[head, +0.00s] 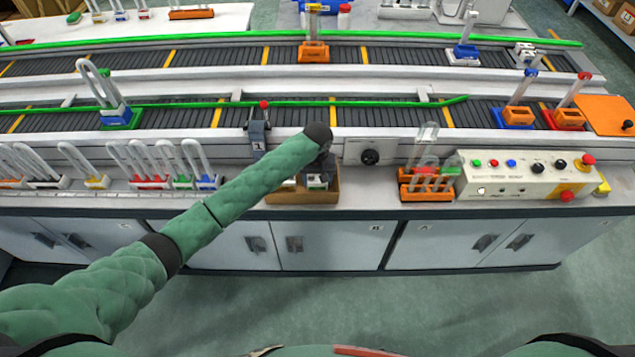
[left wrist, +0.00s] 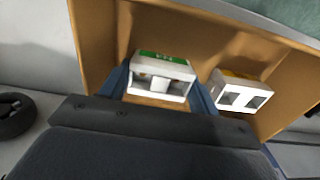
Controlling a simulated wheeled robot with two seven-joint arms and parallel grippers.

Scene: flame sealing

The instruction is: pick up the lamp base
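Two small white lamp bases lie in an open brown box (head: 302,198) on the bench. In the left wrist view, one lamp base with a green label (left wrist: 162,75) sits between the blue fingers of my left gripper (left wrist: 160,95). The fingers stand apart on either side of it, with a narrow gap visible at its left; contact at its right is hard to tell. The other lamp base, with a yellow-orange label (left wrist: 242,92), lies to the right, outside the fingers. In the head view my left gripper is mostly hidden behind its arm. My right gripper does not show.
The box walls (left wrist: 95,40) stand close around the fingers. A panel with a black knob (head: 370,157) is right of the box. Farther right are an orange rack with tubes (head: 428,186) and a control box (head: 522,177). A conveyor (head: 380,115) runs behind.

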